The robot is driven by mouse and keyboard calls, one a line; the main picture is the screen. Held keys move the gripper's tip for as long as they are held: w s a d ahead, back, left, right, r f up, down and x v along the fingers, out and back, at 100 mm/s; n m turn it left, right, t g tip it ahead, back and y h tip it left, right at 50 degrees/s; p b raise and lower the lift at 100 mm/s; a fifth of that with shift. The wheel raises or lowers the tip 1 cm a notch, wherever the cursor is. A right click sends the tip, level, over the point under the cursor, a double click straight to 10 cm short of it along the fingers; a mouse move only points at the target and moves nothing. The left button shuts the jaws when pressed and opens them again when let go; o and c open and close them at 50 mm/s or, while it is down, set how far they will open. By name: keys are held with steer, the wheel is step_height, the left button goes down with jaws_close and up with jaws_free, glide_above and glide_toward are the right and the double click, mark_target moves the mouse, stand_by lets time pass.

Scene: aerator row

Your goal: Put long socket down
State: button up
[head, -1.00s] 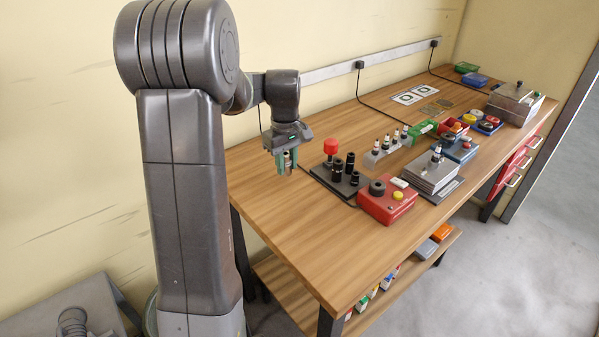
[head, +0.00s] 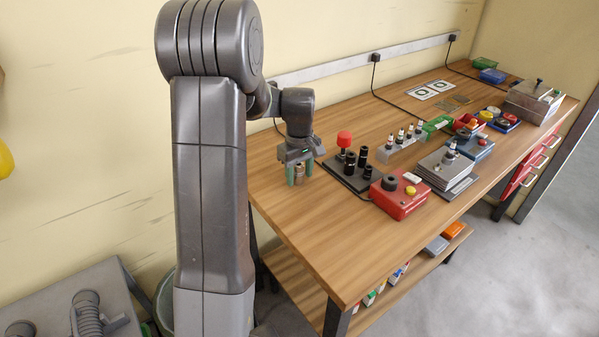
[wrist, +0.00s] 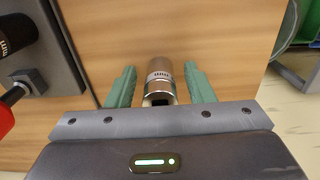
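The long socket (wrist: 160,80) is a silver-brown metal cylinder with a dark square hole in the end facing my wrist camera. It stands between the two green fingers of my gripper (wrist: 160,84), with a narrow gap on each side, so the gripper is open around it. In the head view my gripper (head: 299,174) is low over the left part of the wooden table (head: 330,232). The socket (head: 299,171) shows between the fingers there and appears upright on the table top. Its contact with the wood is too small to tell clearly.
A dark plate (head: 342,173) with black sockets and a red-capped piece lies just right of my gripper. A red box (head: 400,203) and a grey block (head: 445,170) stand farther right. The table front left is clear.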

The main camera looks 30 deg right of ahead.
step_height(320, 180, up, 12)
steer(key=shift+r, duration=0.2)
stand_by(0.5)
